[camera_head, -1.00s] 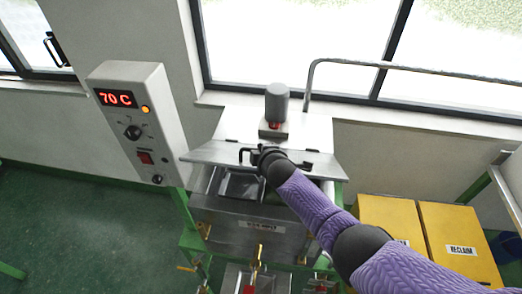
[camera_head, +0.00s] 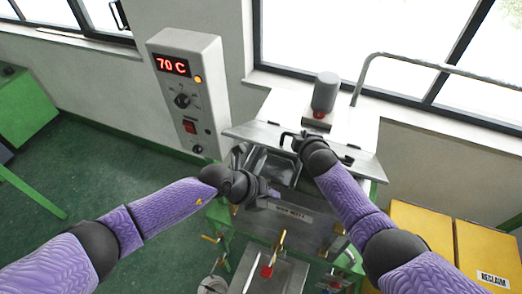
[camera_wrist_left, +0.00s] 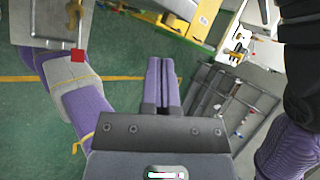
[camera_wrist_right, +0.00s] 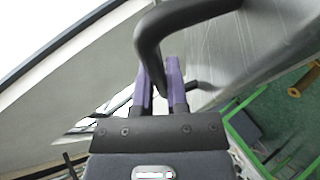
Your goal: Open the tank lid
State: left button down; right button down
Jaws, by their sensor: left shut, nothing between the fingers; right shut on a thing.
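The tank lid (camera_head: 265,136) is a grey metal plate, tilted up at the back of the tank (camera_head: 290,215), and the tank's dark inside shows below it. My right gripper (camera_head: 297,141) is shut on the lid's black bar handle (camera_head: 284,138). In the right wrist view the curved handle (camera_wrist_right: 150,38) passes between the purple fingers (camera_wrist_right: 160,90). My left gripper (camera_head: 270,192) is shut and empty at the tank's front left, below the raised lid. In the left wrist view its purple fingers (camera_wrist_left: 162,85) are pressed together.
A control box (camera_head: 190,95) reading 70 C stands left of the tank. A grey motor (camera_head: 325,92) stands behind the lid. Yellow bins (camera_head: 425,225) are at the right. Brass valves (camera_head: 282,238) project at the tank's front.

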pick_arm(q)
jog(key=w+a+r+m+t+y, duration=0.3)
jog(key=w+a+r+m+y, duration=0.1)
jog(key=w+a+m+y, duration=0.15)
jog(key=w+d+f, duration=0.2)
jog(key=w+f, duration=0.2)
jog(key=w, duration=0.3)
jog(key=shift+d+f+n, duration=0.15)
jog(key=shift+n, duration=0.2)
